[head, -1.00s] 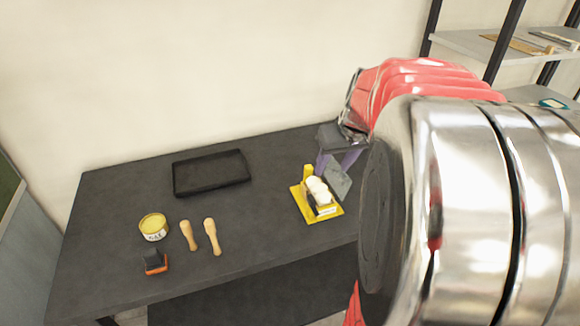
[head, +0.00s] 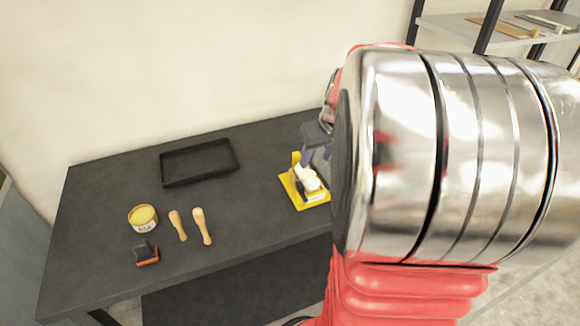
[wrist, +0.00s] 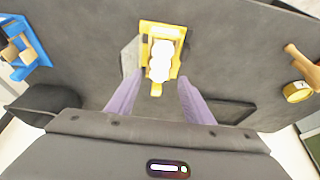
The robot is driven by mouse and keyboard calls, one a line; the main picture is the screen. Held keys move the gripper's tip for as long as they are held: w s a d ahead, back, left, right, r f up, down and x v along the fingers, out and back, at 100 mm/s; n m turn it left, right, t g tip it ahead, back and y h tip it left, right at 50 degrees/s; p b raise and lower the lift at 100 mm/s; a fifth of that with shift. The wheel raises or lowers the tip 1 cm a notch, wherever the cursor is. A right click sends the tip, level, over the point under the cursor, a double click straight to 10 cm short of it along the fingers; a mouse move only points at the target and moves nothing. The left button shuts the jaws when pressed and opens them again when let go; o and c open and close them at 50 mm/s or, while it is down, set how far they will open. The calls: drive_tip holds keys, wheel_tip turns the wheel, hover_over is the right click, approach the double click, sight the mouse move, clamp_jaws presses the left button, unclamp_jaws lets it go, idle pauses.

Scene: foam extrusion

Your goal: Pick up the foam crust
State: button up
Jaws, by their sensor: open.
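The foam crust is a row of white, rounded lumps (head: 308,178) on a yellow stand (head: 318,201) near the table's right part. In the wrist view the white foam (wrist: 160,58) runs down the middle of the yellow stand (wrist: 147,29). My gripper (wrist: 160,78) is open, with its two purple fingers on either side of the stand's lower end and nothing held. In the head view my gripper (head: 318,145) is just behind the foam, partly hidden by my arm. I cannot tell its height above the foam.
A black tray (head: 163,172), a yellow-topped tin (head: 143,218), two wooden tools (head: 202,226) and an orange-black block (head: 146,254) stand to the left. A grey plate (wrist: 130,55) lies beside the stand. A blue holder (wrist: 38,45) shows at the wrist view's left.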

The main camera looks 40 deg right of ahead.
sight(307, 173)
drive_tip(key=x, duration=0.4)
drive_tip(key=shift+w+f, duration=0.1)
drive_tip(key=shift+f, duration=0.15)
drive_tip(key=shift+w, duration=0.1)
drive_tip(key=shift+w+x, duration=0.2)
drive_tip(key=shift+x, duration=2.35)
drive_tip(key=shift+c, duration=0.6)
drive_tip(key=c, duration=0.7)
drive_tip(key=shift+r, duration=0.2)
wheel_tip(307, 173, up, 10)
drive_tip(key=shift+f, duration=0.1)
